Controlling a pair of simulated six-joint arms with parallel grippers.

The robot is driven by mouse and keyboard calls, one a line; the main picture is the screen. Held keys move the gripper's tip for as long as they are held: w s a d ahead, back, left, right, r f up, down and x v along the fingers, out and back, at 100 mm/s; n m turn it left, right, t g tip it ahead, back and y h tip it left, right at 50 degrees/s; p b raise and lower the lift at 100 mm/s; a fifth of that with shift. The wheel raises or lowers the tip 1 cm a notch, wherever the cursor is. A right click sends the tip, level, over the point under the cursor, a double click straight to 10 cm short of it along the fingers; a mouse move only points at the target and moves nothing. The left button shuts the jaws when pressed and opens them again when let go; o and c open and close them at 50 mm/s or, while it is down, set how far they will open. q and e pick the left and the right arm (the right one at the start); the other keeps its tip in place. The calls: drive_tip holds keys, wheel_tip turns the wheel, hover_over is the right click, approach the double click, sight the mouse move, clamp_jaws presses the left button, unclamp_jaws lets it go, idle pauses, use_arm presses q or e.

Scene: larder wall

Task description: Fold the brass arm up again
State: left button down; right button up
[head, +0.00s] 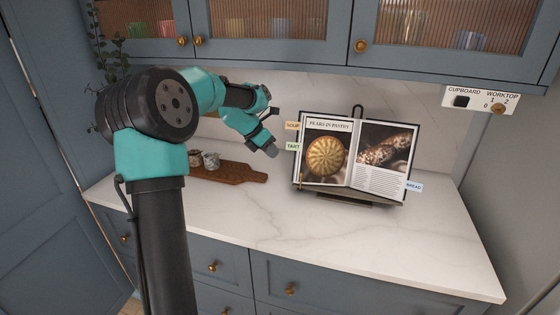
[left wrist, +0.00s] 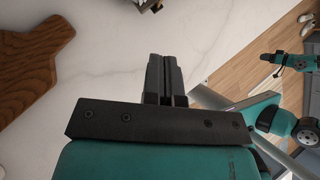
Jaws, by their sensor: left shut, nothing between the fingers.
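An open cookbook rests on a dark stand (head: 345,198) on the worktop, showing a page with a round pastry and a page with loaves. A thin brass-coloured piece (head: 300,180) shows upright at the book's lower left edge; it is too small to tell whether it is the brass arm or how it is folded. My left gripper (head: 272,151) is left of the book, apart from it and above the worktop. In the left wrist view its fingers (left wrist: 165,78) are shut together and empty. Part of my right arm, with its gripper (left wrist: 277,68), shows small at right there.
A wooden board (head: 228,171) with small jars (head: 210,160) lies behind my left arm; the board also shows in the left wrist view (left wrist: 30,60). Wall cupboards hang above. A switch panel (head: 493,100) is at the right. The front worktop is clear.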

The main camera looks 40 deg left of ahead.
sight(300, 174)
use_arm(q)
drive_tip(key=shift+v, duration=0.95)
drive_tip(key=shift+f, duration=0.1)
drive_tip(key=s+d+f+n+t+y, duration=0.1)
drive_tip(key=s+d+f+n+t, duration=0.1)
drive_tip(key=n, duration=0.9)
drive_tip(key=s+d+f+n+t+y, duration=0.2)
drive_tip(key=f+n+t, duration=0.4)
drive_tip(key=n, duration=0.5)
drive_tip(key=s+d+t, duration=0.1)
drive_tip(key=s, duration=0.1)
drive_tip(key=shift+s+d+f, duration=0.25)
drive_tip(key=shift+s, duration=0.05)
drive_tip(key=shift+w, duration=0.1)
drive_tip(key=x, duration=1.3)
drive_tip(key=shift+w+r, duration=0.1)
drive_tip(key=shift+w, duration=0.35)
